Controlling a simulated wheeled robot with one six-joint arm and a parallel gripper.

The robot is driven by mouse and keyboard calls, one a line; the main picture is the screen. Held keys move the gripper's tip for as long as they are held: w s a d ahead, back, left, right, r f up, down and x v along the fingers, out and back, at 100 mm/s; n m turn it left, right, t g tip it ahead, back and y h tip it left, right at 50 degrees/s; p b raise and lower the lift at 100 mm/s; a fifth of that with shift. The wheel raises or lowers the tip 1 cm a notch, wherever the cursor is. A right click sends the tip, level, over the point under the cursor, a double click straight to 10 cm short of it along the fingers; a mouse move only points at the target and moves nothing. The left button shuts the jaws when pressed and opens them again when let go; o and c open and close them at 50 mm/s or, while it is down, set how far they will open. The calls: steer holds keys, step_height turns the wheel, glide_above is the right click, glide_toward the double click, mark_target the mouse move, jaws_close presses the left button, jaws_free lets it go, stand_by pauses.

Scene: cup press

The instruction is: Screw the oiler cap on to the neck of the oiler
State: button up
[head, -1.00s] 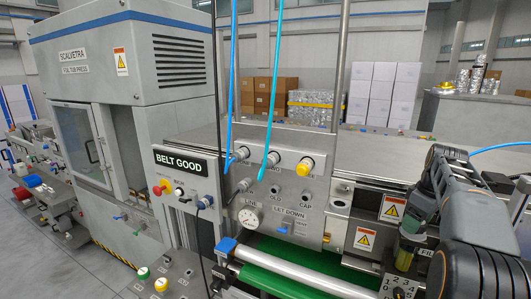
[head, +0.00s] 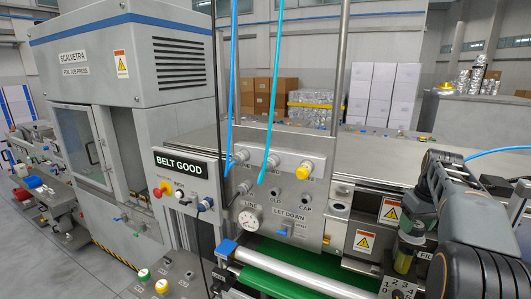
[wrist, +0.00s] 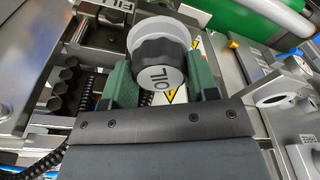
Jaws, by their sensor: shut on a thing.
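The oiler cap (wrist: 152,52) is dark and ribbed, with a pale disc marked OIL on its top in the wrist view. It sits between the two green fingers of my gripper (wrist: 162,83), which is shut on it. A pale round body (wrist: 157,27) shows just beyond the cap, partly covered by it. In the head view the oiler (head: 403,260) has a yellow-green bowl and stands at the lower right, beside my arm. My gripper is close over its top (head: 412,238). The neck is hidden, so I cannot tell how the cap sits on it.
A steel panel (head: 275,200) with fittings and a gauge (head: 249,219) stands left of the oiler. A green belt (head: 290,256) and pale roller run in front. A numbered dial plate (head: 398,287) is just below the oiler. Blue hoses (head: 274,90) hang at the centre.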

steer(key=shift+m, duration=0.3)
steer(key=m+p, duration=0.1)
steer(key=m, duration=0.2)
steer(key=shift+m, duration=0.4)
steer(key=shift+m+h, duration=0.3)
steer(key=shift+m, duration=0.8)
steer(key=m+p, duration=0.1)
steer(key=m, duration=0.3)
steer(key=shift+p, duration=0.4)
steer(key=shift+m+g+h, duration=0.3)
steer(key=shift+m, duration=0.5)
steer(key=shift+c, duration=0.5)
